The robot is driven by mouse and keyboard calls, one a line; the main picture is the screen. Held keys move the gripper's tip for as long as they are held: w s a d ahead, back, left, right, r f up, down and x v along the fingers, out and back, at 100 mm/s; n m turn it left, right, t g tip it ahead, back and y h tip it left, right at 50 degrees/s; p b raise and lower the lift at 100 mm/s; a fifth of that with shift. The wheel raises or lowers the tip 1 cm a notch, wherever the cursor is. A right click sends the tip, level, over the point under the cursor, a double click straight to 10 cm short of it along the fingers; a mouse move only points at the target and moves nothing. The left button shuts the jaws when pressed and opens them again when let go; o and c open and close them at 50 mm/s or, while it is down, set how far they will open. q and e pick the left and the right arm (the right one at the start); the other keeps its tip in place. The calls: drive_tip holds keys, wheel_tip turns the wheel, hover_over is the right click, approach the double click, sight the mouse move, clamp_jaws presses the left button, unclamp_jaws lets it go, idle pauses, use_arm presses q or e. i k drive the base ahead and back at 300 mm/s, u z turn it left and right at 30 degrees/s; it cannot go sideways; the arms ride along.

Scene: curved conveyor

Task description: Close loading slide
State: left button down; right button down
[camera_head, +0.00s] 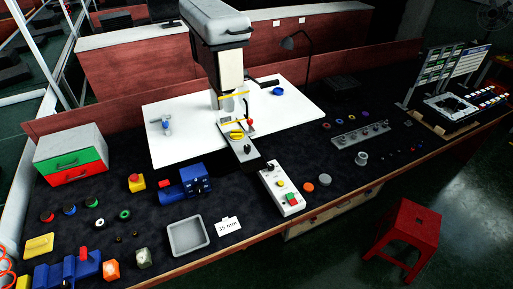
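A grey press machine (215,25) stands at the middle of the bench on a white plate (180,148). At the foot of the press a narrow grey slide (246,152) sticks out toward the front, past the plate's front edge. A yellow part (237,134) sits on the slide's inner end, below the press head. I take this slide to be the loading slide; it looks pulled out. Neither of my grippers is in view.
A control box with buttons (280,190) lies right of the slide's outer end. A blue device (184,182) and grey tray (188,236) stand to its left and front. Green and red drawers (72,155) are at left. A red stool (402,228) stands at right.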

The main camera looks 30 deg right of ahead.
sight(245, 150)
drive_tip(key=z, duration=0.9)
drive_tip(key=k, duration=1.15)
drive_tip(key=z, duration=1.2)
drive_tip(key=i, duration=2)
drive_tip(key=u, duration=1.45)
drive_tip(key=i, duration=0.85)
drive_tip(key=u, duration=0.95)
